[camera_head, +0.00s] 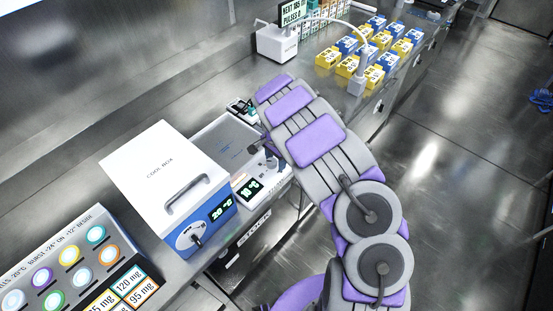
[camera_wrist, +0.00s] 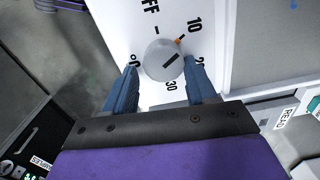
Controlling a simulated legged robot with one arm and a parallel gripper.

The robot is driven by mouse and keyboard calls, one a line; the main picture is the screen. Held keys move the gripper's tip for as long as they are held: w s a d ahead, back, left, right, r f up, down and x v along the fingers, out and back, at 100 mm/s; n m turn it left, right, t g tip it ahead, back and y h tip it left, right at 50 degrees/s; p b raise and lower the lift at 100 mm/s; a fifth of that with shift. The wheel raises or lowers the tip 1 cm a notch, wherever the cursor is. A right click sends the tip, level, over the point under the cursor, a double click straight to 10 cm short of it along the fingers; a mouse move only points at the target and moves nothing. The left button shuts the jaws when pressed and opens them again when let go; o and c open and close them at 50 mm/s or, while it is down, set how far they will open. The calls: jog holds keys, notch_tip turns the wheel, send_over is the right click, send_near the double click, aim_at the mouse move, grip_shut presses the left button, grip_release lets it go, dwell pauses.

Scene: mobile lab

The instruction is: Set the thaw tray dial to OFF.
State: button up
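The thaw tray dial (camera_wrist: 160,68) is a round grey knob on a white panel in the wrist view. Its dark line slants up-right toward an orange mark near the 10 label; OFF is to the upper left. My gripper (camera_wrist: 163,64) is open, its two blue fingers on either side of the knob. I cannot tell whether they touch it. In the head view, the thaw tray (camera_head: 222,138) is a shallow grey tray beside the white cool box. Its display (camera_head: 250,188) seems to read 10 °C. My gripper (camera_head: 268,160) is at its front right and hides the dial.
The white cool box (camera_head: 165,170) with a handle, display and own knob stands left of the tray. A panel with coloured buttons (camera_head: 70,265) is at lower left. Yellow and blue cartons (camera_head: 370,50) and a white dispenser (camera_head: 277,43) stand farther along the counter.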

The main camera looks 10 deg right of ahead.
jog(key=shift+a, duration=1.15)
jog(key=shift+c, duration=1.4)
jog(key=shift+a, duration=0.25)
jog(key=shift+c, duration=0.9)
jog(key=shift+r, duration=0.1)
jog(key=shift+c, duration=0.7)
jog(key=shift+d, duration=0.75)
jog(key=shift+c, duration=1.1)
jog(key=shift+a, duration=0.1)
